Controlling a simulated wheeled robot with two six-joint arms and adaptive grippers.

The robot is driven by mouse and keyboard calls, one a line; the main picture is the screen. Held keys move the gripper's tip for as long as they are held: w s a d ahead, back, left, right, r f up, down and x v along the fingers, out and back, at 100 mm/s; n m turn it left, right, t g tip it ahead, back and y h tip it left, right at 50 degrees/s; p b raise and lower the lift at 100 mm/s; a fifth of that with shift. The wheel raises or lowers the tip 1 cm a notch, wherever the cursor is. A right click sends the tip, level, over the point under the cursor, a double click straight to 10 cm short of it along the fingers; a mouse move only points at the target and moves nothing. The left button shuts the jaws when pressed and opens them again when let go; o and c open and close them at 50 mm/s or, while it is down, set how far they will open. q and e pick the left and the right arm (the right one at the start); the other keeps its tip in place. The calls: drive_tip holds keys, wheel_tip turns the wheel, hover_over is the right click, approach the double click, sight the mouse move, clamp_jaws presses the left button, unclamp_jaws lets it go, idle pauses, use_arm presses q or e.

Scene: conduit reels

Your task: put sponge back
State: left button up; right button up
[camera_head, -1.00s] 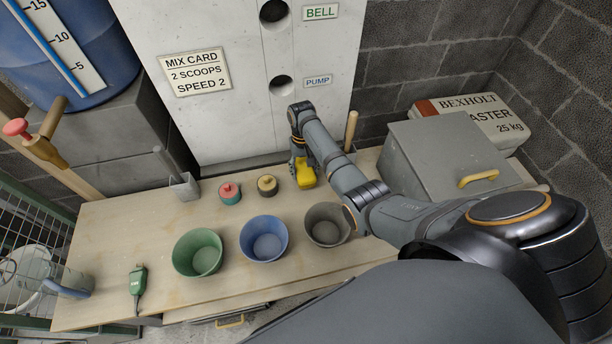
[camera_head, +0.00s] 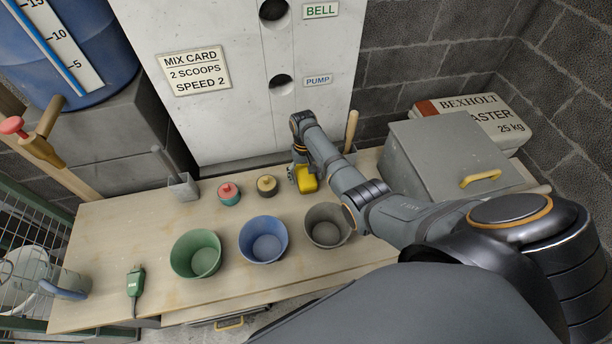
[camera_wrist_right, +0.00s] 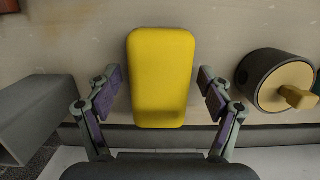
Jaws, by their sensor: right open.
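The yellow sponge (camera_head: 307,180) lies on the wooden bench toward its back, below the pump label in the head view. In the right wrist view the sponge (camera_wrist_right: 161,77) is upright in the picture, centred between the fingers. My right gripper (camera_wrist_right: 164,95) is open, with one finger on each side of the sponge and a gap on both sides. In the head view my right gripper (camera_head: 296,176) is at the sponge and partly hides it. My left gripper does not show.
A black-and-yellow knobbed pot (camera_head: 267,186) and a red-and-teal one (camera_head: 229,193) stand left of the sponge. Green (camera_head: 196,254), blue (camera_head: 264,239) and grey (camera_head: 326,225) buckets stand in front. A grey bin (camera_head: 450,160) is at right. A grey holder (camera_wrist_right: 38,115) shows beside the gripper.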

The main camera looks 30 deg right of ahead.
sight(305, 170)
drive_tip(key=shift+w+r, duration=0.1)
drive_tip(key=shift+r, duration=0.35)
wheel_tip(305, 170, up, 11)
drive_tip(key=w+p, duration=0.1)
drive_tip(key=shift+w+d+p, duration=0.2)
drive_tip(key=shift+w+p, duration=0.1)
